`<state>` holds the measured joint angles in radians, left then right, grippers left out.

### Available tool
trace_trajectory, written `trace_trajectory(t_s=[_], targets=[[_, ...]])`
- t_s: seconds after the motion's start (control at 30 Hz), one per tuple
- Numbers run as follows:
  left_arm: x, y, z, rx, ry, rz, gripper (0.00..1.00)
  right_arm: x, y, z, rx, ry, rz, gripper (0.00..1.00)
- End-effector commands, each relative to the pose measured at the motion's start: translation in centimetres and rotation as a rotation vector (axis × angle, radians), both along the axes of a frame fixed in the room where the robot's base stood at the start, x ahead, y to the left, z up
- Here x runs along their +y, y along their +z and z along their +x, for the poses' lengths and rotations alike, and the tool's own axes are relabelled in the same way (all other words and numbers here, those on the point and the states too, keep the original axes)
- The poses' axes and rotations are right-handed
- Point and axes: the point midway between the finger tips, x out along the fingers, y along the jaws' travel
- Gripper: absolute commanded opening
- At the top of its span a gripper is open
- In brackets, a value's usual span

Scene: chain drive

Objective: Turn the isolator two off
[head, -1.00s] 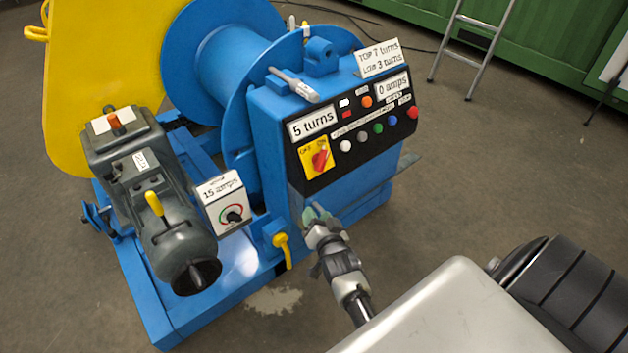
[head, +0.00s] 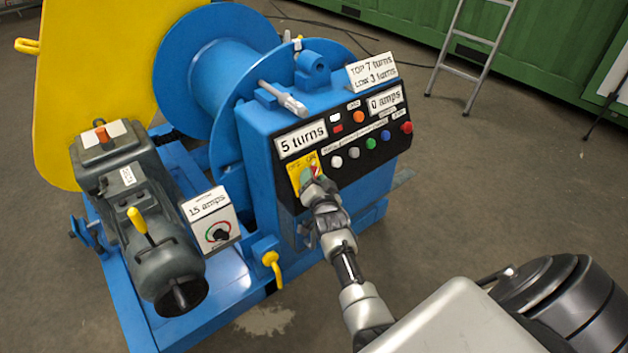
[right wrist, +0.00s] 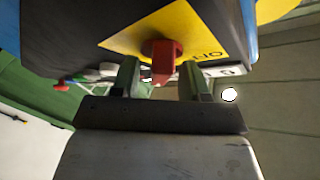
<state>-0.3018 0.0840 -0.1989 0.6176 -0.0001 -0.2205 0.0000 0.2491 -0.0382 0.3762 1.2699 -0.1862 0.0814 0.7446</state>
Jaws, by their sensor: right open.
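The isolator's red handle (head: 316,170) sits on a yellow OFF/ON plate (head: 294,174) on the front of the blue control box, partly hidden by my right gripper (head: 307,180). In the right wrist view the red handle (right wrist: 161,60) stands out from the yellow plate (right wrist: 200,33), between the two fingers of my open right gripper (right wrist: 160,80). The fingers lie on either side of the handle with gaps showing. I cannot tell whether they touch the plate. No label reading "two" is legible. My left gripper is not in view.
Coloured push buttons (head: 371,143) and a "5 turns" sign (head: 302,139) are close beside the isolator. A "15 amps" box with a dial (head: 218,234) and a yellow lever (head: 271,266) are lower left. A grey motor (head: 150,220) stands further left.

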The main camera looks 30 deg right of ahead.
Motion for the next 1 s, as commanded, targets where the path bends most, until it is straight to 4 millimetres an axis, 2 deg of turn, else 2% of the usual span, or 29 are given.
trace_trajectory(t_s=[0.2, 0.27, 0.5, 0.77, 1.0], targets=[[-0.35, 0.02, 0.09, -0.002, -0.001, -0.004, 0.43, -0.02, 0.00, 0.02, 0.000, 0.000, 0.000, 0.45], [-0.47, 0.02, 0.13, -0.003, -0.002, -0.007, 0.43, -0.02, 0.00, 0.01, 0.000, 0.000, 0.000, 0.37], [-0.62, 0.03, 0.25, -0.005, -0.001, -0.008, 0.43, 0.00, -0.01, 0.00, 0.000, 0.000, 0.000, 0.00], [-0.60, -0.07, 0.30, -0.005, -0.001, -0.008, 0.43, -0.03, -0.10, -0.02, 0.000, 0.008, -0.016, 0.00], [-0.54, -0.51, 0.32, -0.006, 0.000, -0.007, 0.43, -0.10, -0.24, -0.06, -0.006, 0.055, -0.109, 0.00]])
